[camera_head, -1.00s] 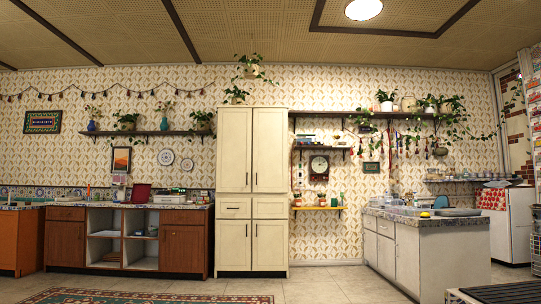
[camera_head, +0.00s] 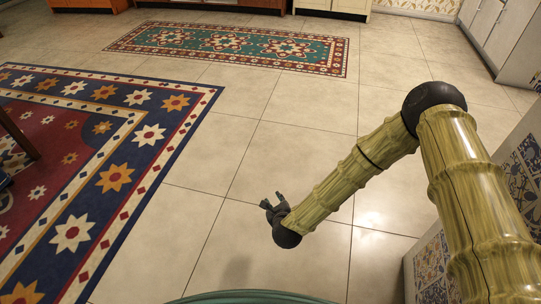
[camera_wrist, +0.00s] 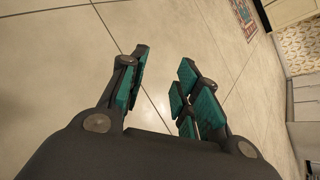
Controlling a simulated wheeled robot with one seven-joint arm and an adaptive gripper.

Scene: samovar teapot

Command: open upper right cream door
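The upper right cream door is out of view now. Only the bottom edge of the tall cream cabinet (camera_head: 335,8) shows at the top of the head view. A pale cabinet base, likely the same one, shows at the top right of the wrist view (camera_wrist: 290,10). My gripper (camera_head: 275,203) is low over the tiled floor, far from the cabinet. In the wrist view its teal-padded fingers (camera_wrist: 163,62) stand apart with only floor between them, so it is open and empty.
A green patterned rug (camera_head: 235,45) lies before the cabinets. A large blue-bordered rug (camera_head: 125,130) lies on the left. Grey cabinets (camera_head: 495,30) stand at the upper right, and a blue-patterned tiled side (camera_head: 430,270) is close on the right. The middle floor is clear.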

